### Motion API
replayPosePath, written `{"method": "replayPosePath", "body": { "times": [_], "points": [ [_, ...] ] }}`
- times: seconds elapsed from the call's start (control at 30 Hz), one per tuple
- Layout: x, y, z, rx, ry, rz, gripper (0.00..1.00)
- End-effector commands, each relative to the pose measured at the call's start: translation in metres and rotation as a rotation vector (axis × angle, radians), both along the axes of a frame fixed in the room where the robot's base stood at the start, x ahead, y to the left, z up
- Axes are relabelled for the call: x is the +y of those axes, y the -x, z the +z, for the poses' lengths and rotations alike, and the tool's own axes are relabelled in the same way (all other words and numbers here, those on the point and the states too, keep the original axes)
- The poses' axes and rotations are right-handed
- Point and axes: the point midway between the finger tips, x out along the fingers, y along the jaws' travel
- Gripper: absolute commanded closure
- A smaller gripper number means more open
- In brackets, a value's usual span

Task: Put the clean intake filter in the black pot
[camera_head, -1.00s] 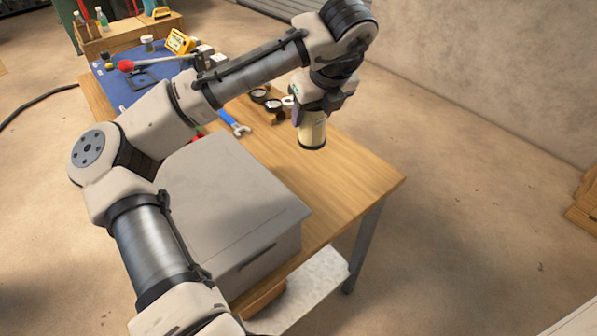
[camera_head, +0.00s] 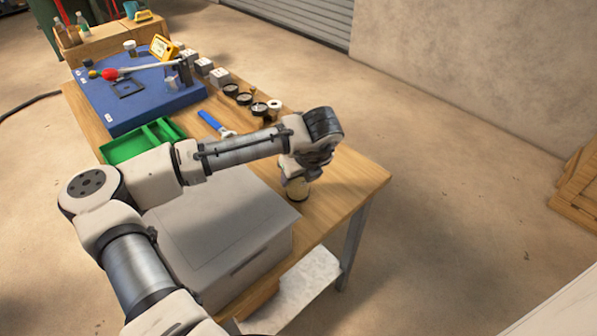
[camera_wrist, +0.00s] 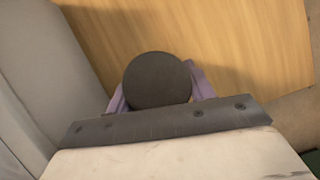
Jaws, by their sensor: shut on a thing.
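My gripper (camera_head: 298,176) is shut on a cream-coloured cylindrical filter (camera_head: 298,190), held upright over the right part of the wooden table, just right of the grey box. In the wrist view the filter's dark round end cap (camera_wrist: 157,79) sits between the purple fingers, with bare wood behind it. I cannot tell whether its lower end touches the table. I cannot make out a black pot with certainty in either view.
A large grey box (camera_head: 215,232) stands close to the left of the filter. A green tray (camera_head: 143,142), a blue-handled tool (camera_head: 211,122), several round gauges and a blue board (camera_head: 112,116) lie farther back. The table's right end (camera_head: 352,180) is clear.

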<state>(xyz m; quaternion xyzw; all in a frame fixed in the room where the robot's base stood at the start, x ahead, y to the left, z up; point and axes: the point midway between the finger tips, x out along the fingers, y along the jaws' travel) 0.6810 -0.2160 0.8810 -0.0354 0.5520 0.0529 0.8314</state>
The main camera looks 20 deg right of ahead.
Motion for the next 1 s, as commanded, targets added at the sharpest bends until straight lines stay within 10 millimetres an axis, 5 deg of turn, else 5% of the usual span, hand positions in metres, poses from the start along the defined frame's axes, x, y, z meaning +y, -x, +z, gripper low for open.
{"method": "replayPosePath", "body": {
  "times": [0.3, 0.33, 0.5, 0.77, 1.0],
  "points": [
    [0.000, 0.000, -0.003, 0.000, 0.001, 0.000, 0.72],
    [0.000, 0.000, -0.004, 0.001, 0.000, 0.000, 0.46],
    [0.000, 0.000, -0.003, 0.000, 0.000, 0.000, 0.25],
    [0.000, 0.000, -0.002, 0.000, 0.000, 0.000, 0.25],
    [-0.002, 0.009, 0.020, -0.001, 0.002, -0.003, 0.25]
  ]
}}
